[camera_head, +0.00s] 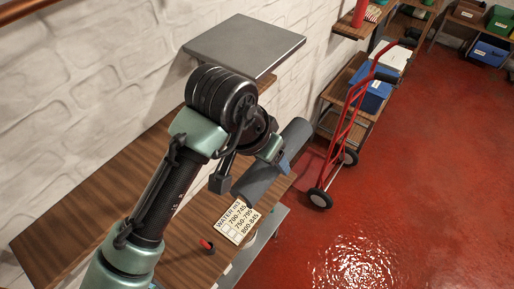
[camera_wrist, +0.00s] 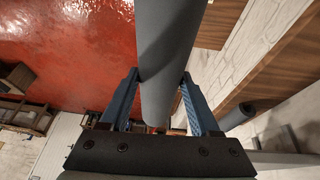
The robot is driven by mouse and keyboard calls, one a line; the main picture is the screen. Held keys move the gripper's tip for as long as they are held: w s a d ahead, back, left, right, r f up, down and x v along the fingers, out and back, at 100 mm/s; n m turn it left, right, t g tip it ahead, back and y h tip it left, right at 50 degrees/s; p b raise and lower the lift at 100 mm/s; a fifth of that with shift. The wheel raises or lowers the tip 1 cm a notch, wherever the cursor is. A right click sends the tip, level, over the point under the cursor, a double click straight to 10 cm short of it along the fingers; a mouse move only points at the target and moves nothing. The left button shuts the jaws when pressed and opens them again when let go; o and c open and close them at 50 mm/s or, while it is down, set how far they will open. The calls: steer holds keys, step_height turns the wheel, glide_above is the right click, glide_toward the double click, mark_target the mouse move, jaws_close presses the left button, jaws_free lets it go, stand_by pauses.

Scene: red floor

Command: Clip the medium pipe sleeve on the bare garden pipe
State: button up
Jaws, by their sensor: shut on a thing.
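My gripper (camera_head: 284,163) is shut on a dark grey foam-like sleeve (camera_head: 296,136) and holds it tilted above the wooden bench. In the wrist view the sleeve (camera_wrist: 168,35) runs between the two blue fingers of my gripper (camera_wrist: 161,80), which press on its sides. The size of the sleeve cannot be read. A copper-coloured pipe (camera_head: 22,10) runs along the white wall at the top left of the head view. I cannot tell whether it is the garden pipe. A second dark grey tube (camera_wrist: 238,115) shows near the bench in the wrist view.
The wooden bench (camera_head: 65,225) runs along the wall. A label reading WATER (camera_head: 237,221) and a small red-handled item (camera_head: 207,246) are at its front. A grey metal plate (camera_head: 245,42) projects above. A red hand truck (camera_head: 345,125) stands right; the red floor (camera_head: 420,170) is mostly clear.

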steer(key=s+d, duration=0.5)
steer(key=d, duration=0.2)
steer(key=shift+s+d, duration=0.3)
steer(key=shift+s, duration=0.1)
